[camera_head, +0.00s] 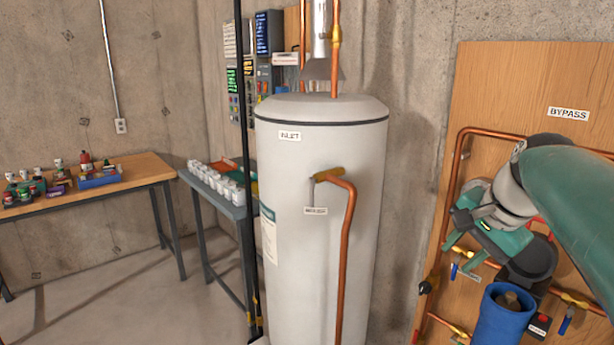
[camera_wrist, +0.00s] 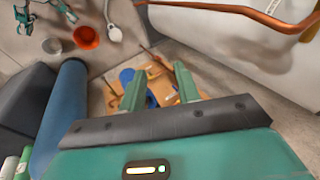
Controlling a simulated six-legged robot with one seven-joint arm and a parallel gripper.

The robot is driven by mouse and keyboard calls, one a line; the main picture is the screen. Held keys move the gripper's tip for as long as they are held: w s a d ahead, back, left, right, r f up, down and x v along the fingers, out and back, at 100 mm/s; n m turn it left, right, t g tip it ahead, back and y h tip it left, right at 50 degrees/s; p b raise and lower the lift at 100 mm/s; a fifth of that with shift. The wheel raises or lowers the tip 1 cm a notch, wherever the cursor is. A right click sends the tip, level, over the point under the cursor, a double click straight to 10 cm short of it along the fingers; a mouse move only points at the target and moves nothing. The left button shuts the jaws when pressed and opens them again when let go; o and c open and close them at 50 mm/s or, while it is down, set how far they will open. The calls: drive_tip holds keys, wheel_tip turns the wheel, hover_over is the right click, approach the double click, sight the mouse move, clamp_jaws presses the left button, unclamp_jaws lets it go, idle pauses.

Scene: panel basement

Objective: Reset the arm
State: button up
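My arm comes in from the right edge in the head view, in front of the wooden BYPASS panel (camera_head: 490,95). Its grey wrist and green end hang over the panel's copper pipes and valves. Beyond the fingers is an orange-brown surface with blue and other small items, blurred and some way off.
A white water heater (camera_head: 320,210) with a copper pipe (camera_head: 347,250) stands left of the panel. A blue cylinder (camera_head: 500,320) sits below my wrist. Two workbenches (camera_head: 140,170) with small items stand at the left. An orange bucket (camera_wrist: 87,37) shows in the wrist view.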

drive_tip(key=s+a+f+n+h, duration=0.1)
drive_tip(key=s+a+f+n, duration=1)
drive_tip(key=s+f, duration=0.3)
drive_tip(key=shift+s+a+h, duration=0.4)
drive_tip(key=shift+s+a, duration=0.1)
drive_tip(key=shift+s, duration=0.3)
